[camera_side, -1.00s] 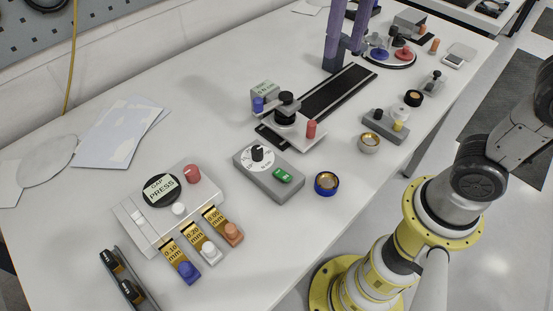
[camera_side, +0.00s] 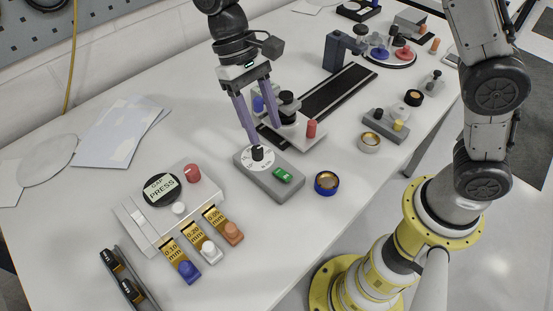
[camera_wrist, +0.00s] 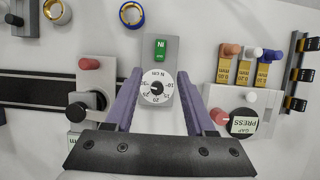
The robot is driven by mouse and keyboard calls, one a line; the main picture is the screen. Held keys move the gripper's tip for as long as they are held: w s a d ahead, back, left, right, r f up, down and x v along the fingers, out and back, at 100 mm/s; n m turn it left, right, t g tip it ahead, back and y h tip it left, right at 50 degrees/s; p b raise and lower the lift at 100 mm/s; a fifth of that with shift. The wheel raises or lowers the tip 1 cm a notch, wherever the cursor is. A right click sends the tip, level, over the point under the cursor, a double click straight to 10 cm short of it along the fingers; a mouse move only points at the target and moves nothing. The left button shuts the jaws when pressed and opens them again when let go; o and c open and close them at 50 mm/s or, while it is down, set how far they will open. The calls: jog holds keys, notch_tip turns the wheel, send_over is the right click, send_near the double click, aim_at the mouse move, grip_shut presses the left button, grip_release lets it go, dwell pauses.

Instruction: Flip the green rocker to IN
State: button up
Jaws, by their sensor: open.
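The green rocker (camera_side: 283,175) sits on the front right end of a grey box (camera_side: 262,187). It also shows in the wrist view (camera_wrist: 160,50), with inverted white lettering that looks like IN at its top. I cannot tell which way it is tilted. A white dial with a black knob (camera_side: 258,153) is on the same box, and the dial shows in the wrist view (camera_wrist: 157,87). My gripper (camera_side: 266,136) points down above the dial end of the box, behind the rocker. Its purple fingers (camera_wrist: 160,72) are apart and empty, either side of the dial in the wrist view.
A blue ring cup (camera_side: 326,184) stands right of the box. A white stand with a red peg (camera_side: 311,129) is close behind it. The press block (camera_side: 150,215) with coloured knobs is at left. Bare table lies in front of the box.

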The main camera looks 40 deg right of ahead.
aim_at(280, 172)
jog(key=x, duration=0.9)
jog(key=shift+f, duration=0.1)
grip_shut()
